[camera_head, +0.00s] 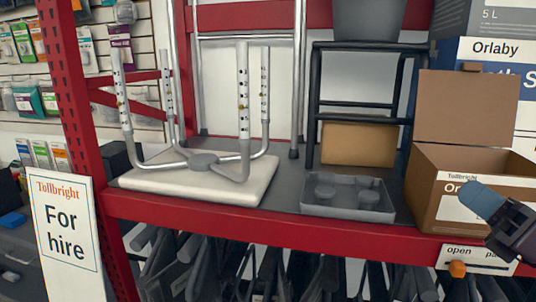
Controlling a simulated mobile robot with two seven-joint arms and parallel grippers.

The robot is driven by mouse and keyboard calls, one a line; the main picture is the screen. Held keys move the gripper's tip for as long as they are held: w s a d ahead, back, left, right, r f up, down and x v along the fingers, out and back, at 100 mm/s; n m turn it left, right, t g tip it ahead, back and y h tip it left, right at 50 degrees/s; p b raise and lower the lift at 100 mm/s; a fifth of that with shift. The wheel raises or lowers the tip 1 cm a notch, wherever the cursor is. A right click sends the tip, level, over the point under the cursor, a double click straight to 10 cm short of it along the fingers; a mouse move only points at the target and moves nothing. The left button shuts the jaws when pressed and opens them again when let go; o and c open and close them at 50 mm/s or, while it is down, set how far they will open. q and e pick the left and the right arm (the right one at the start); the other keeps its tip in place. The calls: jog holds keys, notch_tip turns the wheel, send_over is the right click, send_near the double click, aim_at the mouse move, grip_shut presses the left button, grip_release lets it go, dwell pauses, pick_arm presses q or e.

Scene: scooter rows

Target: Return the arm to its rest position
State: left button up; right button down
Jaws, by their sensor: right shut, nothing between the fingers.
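My right gripper (480,200) comes in at the right edge, with blue-grey fingers on a dark body. Its fingers are shut with nothing seen between them. It is in front of an open cardboard box (428,205) and covers part of the box's label. I cannot tell whether it touches the box. My left gripper is out of view.
A red-edged shelf (290,235) holds a white pad (150,182) under an upturned metal leg frame (205,160), a grey tray (345,207) and a black stool (314,100). A "For hire" sign (64,225) stands left. An orange knob (457,268) is below the box.

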jog(key=s+d+f+m+g+h, duration=0.1)
jog(key=s+d+f+m+h, duration=0.2)
jog(key=f+m+h, duration=0.55)
jog(key=s+d+f+m+g+h, duration=0.1)
jog(key=s+d+f+m+h, duration=0.15)
jog(key=f+m+h, duration=0.6)
jog(key=s+d+f+m+g+h, duration=0.2)
jog(key=s+d+f+m+h, duration=0.15)
jog(key=f+m, duration=0.95)
jog(key=s+a+f+m+g+y, duration=0.3)
jog(key=s+a+f+m+g, duration=0.3)
jog(key=s, duration=0.3)
jog(key=s+a+f+m+g+y, duration=0.35)
jog(key=s+a+f+g, duration=0.2)
jog(key=s+a, duration=0.3)
jog(key=w+f+t+p, duration=0.3)
jog(key=w+f+t, duration=0.1)
jog(key=w+t, duration=0.5)
jog(key=shift+w+d+f+n, duration=0.3)
jog(key=shift+w+d+n, duration=0.05)
jog(key=shift+w+n, duration=0.1)
jog(key=shift+t, duration=0.25)
